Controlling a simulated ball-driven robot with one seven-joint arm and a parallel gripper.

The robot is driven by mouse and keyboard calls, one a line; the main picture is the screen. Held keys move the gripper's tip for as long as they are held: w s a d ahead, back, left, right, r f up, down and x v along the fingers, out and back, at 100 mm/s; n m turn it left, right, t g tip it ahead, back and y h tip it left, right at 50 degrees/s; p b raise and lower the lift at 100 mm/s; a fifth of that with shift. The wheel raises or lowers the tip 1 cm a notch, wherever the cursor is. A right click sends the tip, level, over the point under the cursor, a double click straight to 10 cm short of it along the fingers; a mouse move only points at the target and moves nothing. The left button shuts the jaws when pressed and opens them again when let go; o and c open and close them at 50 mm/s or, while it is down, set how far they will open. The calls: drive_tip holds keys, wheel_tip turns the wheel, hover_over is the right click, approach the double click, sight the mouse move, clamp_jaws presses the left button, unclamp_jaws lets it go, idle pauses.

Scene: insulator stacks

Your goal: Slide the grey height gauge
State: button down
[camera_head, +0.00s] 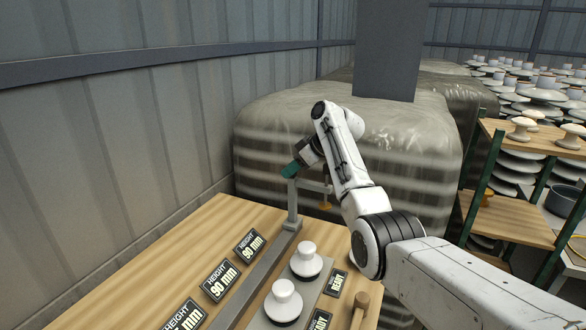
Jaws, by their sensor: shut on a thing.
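The grey height gauge (292,207) stands upright at the far end of a grey rail (259,279) on the wooden table. Its side arm (316,187) reaches right and carries an orange-brown tip (325,206). My gripper (291,173), with green fingers, is at the top of the gauge's post and shut on it. The fingertips are small here, and the exact contact is partly hidden. Two white insulators, a far one (307,262) and a near one (284,302), stand on a grey strip right of the rail, nearer than the gauge.
A wrapped bale (270,135) stands behind the table. A shelf (520,137) with insulators is at right. The table's left part is clear.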

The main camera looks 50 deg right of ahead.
drive_tip(key=shift+d+r, duration=0.2)
drive_tip(key=shift+d, duration=0.05)
drive_tip(key=c, duration=0.9)
unclamp_jaws()
drive_tip(key=shift+w+d+f, duration=0.1)
drive_tip(key=shift+d, duration=0.05)
drive_tip(key=b+v, duration=0.2)
drive_tip(key=v, duration=0.8)
drive_tip(key=shift+s+r, duration=0.25)
drive_tip(key=shift+s, duration=0.05)
